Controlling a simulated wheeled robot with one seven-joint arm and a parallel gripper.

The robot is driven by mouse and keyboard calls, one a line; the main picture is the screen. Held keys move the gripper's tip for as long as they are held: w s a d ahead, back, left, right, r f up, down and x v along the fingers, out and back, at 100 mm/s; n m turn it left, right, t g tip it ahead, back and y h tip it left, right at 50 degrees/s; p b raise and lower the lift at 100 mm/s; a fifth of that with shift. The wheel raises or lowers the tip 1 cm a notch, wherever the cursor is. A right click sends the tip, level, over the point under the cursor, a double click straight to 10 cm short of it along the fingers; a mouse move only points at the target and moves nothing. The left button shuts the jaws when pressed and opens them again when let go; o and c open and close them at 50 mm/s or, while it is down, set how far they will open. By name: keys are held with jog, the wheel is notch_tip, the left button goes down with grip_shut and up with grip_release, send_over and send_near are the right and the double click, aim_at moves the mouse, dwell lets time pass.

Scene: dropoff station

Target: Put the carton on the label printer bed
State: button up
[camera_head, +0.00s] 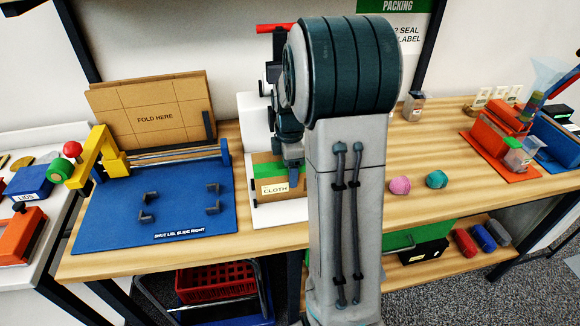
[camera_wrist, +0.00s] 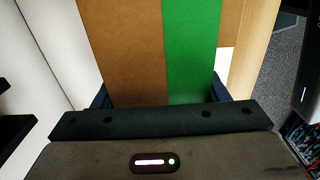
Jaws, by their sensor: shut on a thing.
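The carton (camera_head: 268,170) is brown with a green band and a label reading CLOTH. It is upright over the white bed (camera_head: 283,213) of what looks like the label printer, whose white upright (camera_head: 254,118) stands behind it. My gripper (camera_head: 292,163) comes down from above and is shut on the carton. In the wrist view the carton's brown and green face (camera_wrist: 135,50) fills the space between the fingers of my gripper (camera_wrist: 160,98). The carton's underside is hidden, so I cannot tell if it touches the bed. My arm hides the area right of it.
A blue fixture (camera_head: 110,220) with corner brackets and a yellow arm (camera_head: 95,158) is to the left. A cardboard sheet (camera_head: 155,115) stands behind it. An orange bin (camera_head: 490,135) is far right.

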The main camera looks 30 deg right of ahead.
jog(key=shift+f, duration=0.2)
jog(key=o, duration=1.1)
jog(key=shift+c, duration=0.2)
jog(key=shift+r, duration=0.15)
